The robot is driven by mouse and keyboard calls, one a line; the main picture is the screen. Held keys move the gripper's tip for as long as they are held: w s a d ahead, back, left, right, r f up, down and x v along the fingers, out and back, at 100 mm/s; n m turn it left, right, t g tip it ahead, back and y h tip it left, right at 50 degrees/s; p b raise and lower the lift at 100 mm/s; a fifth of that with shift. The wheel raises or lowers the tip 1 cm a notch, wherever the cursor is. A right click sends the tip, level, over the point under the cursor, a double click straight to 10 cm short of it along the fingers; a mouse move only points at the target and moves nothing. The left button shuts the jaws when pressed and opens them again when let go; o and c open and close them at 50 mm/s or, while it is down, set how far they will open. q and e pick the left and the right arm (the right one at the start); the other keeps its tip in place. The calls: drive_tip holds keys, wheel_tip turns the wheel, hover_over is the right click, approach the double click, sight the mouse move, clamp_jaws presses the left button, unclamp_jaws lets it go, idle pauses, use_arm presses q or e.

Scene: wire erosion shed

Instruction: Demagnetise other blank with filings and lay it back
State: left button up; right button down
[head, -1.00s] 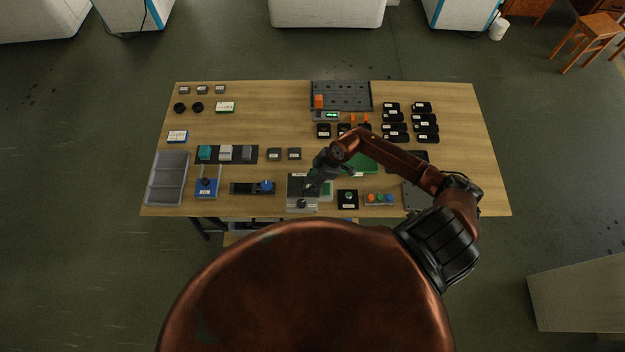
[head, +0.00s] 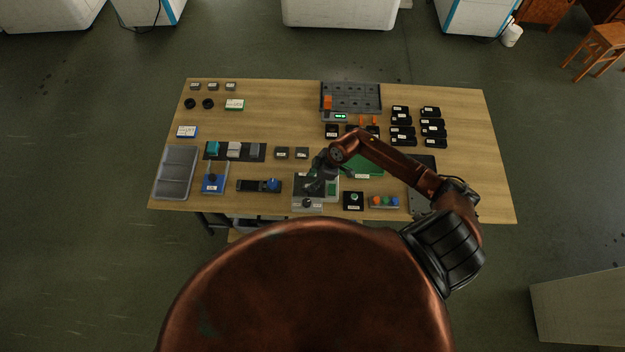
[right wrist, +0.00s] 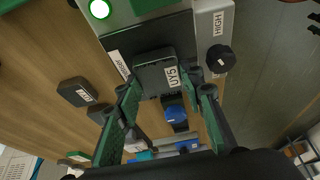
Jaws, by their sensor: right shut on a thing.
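My right gripper (head: 318,184) is over the grey demagnetiser (head: 307,206) at the table's front edge. The demagnetiser shows a lit green button (right wrist: 100,9), a black knob (right wrist: 220,58) and a HIGH label. Two dark blanks (head: 281,153) (head: 302,154) lie on the table behind it. Filings cannot be made out. My left gripper is not in view.
A black slider fixture (head: 250,186) with a blue knob stands left of the demagnetiser. A grey tray (head: 175,172) is far left. Bare wood lies centre-back.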

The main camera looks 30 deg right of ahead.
sight(297, 184)
drive_tip(key=shift+w+a+r, duration=0.1)
drive_tip(key=shift+w+a+p, duration=0.15)
drive_tip(key=shift+w+a, duration=0.2)
drive_tip(key=shift+a, duration=0.2)
drive_tip(key=shift+w+a+p, duration=0.15)
drive_tip(key=shift+w+a, duration=0.15)
drive_tip(key=shift+a, duration=0.2)
drive_tip(key=shift+a, duration=0.1)
drive_tip(key=shift+w+a+p, duration=0.3)
drive_tip(key=shift+w+a, duration=0.45)
drive_tip(key=shift+a, duration=0.35)
wheel_tip(297, 184, up, 8)
drive_tip(key=p, duration=0.8)
drive_tip(key=shift+f, duration=0.25)
idle(0.6)
